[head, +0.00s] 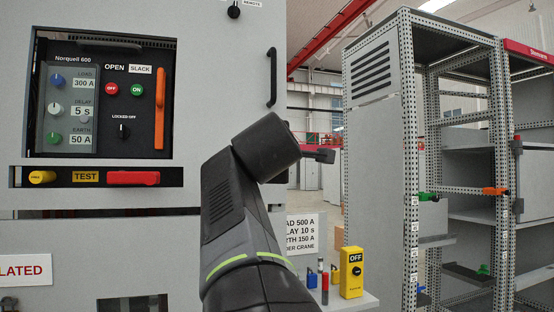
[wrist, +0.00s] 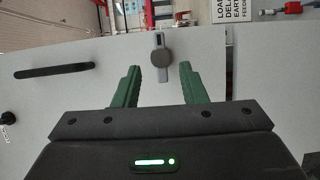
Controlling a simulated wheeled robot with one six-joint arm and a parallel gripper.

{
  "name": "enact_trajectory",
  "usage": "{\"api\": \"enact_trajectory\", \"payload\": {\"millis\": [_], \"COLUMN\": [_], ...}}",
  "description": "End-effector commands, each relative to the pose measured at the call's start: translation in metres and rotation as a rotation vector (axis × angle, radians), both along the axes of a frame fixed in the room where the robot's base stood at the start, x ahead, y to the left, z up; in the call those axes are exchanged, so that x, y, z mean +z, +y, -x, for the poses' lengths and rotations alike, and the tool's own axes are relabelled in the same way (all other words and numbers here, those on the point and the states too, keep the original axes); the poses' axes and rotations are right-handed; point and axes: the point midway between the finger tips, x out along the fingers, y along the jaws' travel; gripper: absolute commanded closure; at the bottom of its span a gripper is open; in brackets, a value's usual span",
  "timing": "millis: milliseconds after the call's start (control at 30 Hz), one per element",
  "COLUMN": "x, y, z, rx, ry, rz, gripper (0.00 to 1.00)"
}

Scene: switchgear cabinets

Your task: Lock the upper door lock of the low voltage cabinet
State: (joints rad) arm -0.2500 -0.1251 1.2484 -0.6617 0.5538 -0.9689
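In the wrist view, a door lock (wrist: 162,58) shows on the grey cabinet door (wrist: 80,82). It has a dark round knob on a narrow lighter grey plate or lever. My gripper (wrist: 160,68) has two green fingers, spread open with nothing between them but the view of the door. The lock appears between and slightly beyond the fingertips; I cannot tell how far they are from the door. In the head view, the cabinet front (head: 215,110) fills the left.
A black bar handle (head: 272,77) stands out from the door; it also shows in the wrist view (wrist: 52,71). A shelf with a yellow OFF box (head: 352,272) and small items lies right of my arm. An open metal rack (head: 408,170) stands further right.

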Motion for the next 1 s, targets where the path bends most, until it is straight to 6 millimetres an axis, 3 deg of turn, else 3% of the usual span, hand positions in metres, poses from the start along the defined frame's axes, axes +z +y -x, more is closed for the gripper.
{"api": "enact_trajectory", "payload": {"millis": [233,633,833,1000], "x": [0.000,0.000,0.000,0.000], "y": [0.003,0.003,0.001,-0.001], "z": [0.027,0.030,0.017,-0.010], "rx": [0.001,0.000,-0.002,-0.003], "ry": [0.000,0.001,0.002,0.003], "rz": [0.000,0.000,0.001,0.001], "gripper": [0.62,0.62,0.62,0.62]}}
